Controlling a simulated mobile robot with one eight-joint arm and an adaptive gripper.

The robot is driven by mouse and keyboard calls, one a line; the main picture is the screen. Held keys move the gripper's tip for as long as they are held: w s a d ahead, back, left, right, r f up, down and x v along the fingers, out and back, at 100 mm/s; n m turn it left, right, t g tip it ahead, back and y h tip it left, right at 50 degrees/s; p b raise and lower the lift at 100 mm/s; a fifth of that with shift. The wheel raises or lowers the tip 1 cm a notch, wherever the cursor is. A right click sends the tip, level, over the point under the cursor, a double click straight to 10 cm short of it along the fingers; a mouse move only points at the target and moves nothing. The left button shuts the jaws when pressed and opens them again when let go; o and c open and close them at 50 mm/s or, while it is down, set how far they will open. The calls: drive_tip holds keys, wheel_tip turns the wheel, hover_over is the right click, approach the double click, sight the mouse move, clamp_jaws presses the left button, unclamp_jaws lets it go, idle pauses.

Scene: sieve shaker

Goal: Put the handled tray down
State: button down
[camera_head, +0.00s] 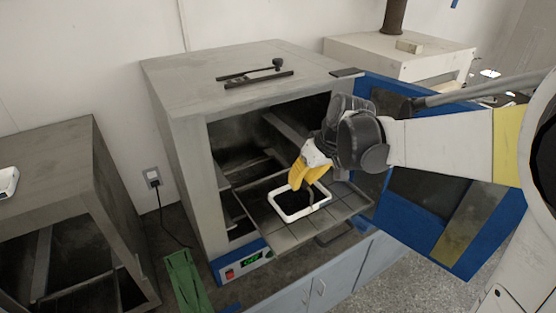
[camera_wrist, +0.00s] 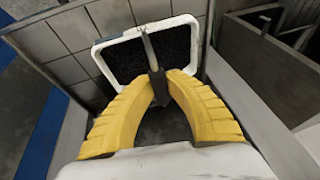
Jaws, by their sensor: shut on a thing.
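The handled tray (camera_head: 303,214) has a white rim and dark, grainy contents, with a thin grey handle. My gripper (camera_head: 307,184), with yellow ribbed fingers, is shut on the handle. In the wrist view the fingertips (camera_wrist: 158,88) meet around the dark end of the handle (camera_wrist: 149,48), and the white rim (camera_wrist: 108,72) lies beyond them. The tray looks level over the pulled-out tiled shelf (camera_head: 340,214) of the open grey oven. I cannot tell whether its underside touches the shelf. The fingers hide part of the rear rim.
The oven (camera_head: 185,110) stands on a dark bench, its blue door (camera_head: 440,222) swung open at right, behind my arm. Its walls border the shelf. A second grey cabinet (camera_head: 65,170) is at left, with a green object (camera_head: 186,280) between. Bare shelf surrounds the tray.

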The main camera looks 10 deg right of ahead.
sight(296, 198)
wheel_tip(296, 198, down, 4)
drive_tip(key=shift+w+f, duration=0.1)
drive_tip(key=c, duration=1.4)
unclamp_jaws()
drive_tip(key=shift+f, duration=0.1)
